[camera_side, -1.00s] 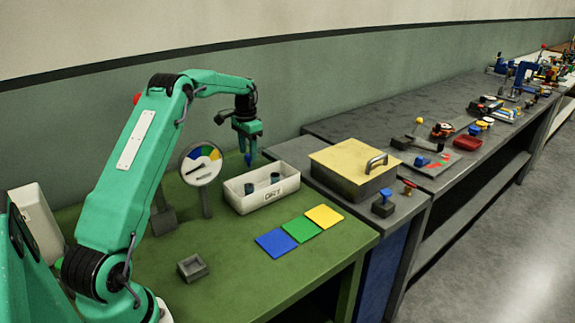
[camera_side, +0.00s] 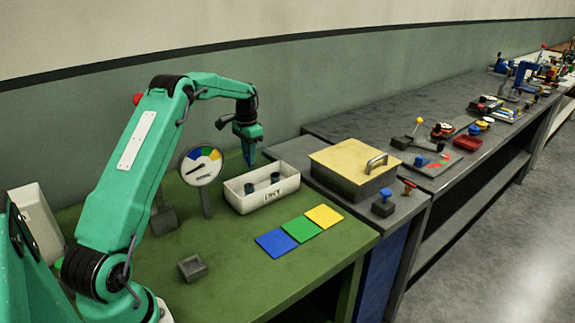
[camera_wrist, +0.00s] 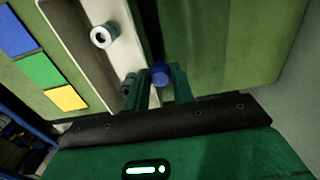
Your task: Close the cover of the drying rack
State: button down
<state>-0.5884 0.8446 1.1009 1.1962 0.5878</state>
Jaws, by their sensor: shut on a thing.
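A white tray marked "DRY" (camera_side: 285,192) stands on the green bench. Two dark grey spools (camera_side: 275,178) stand in it, and the tray (camera_wrist: 88,35) also shows in the wrist view. My gripper (camera_side: 249,157) is above the bench, just behind the tray's back left side, pointing down. In the wrist view my gripper (camera_wrist: 160,78) is shut on a blue cylinder (camera_wrist: 160,72). A grey box (camera_side: 345,186) to the right has a flat yellow lid (camera_side: 345,158) with a metal handle (camera_side: 377,162); the lid lies flat on top. I cannot tell which of these is the drying rack's cover.
Blue (camera_side: 275,243), green (camera_side: 301,229) and yellow (camera_side: 324,216) squares lie in front of the tray. A round dial (camera_side: 201,166) on a post stands left of it. A small grey holder (camera_side: 192,267) sits near the front. The bench's front middle is clear.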

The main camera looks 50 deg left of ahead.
jog(key=d, duration=1.1)
jog(key=shift+d, duration=0.2)
jog(key=c, duration=1.3)
grip_release()
jog(key=shift+o, duration=0.7)
jog(key=shift+a+r, duration=0.1)
jog(key=shift+r, duration=0.05)
notch_tip(320, 180, up, 8)
jog(key=shift+f, duration=0.2)
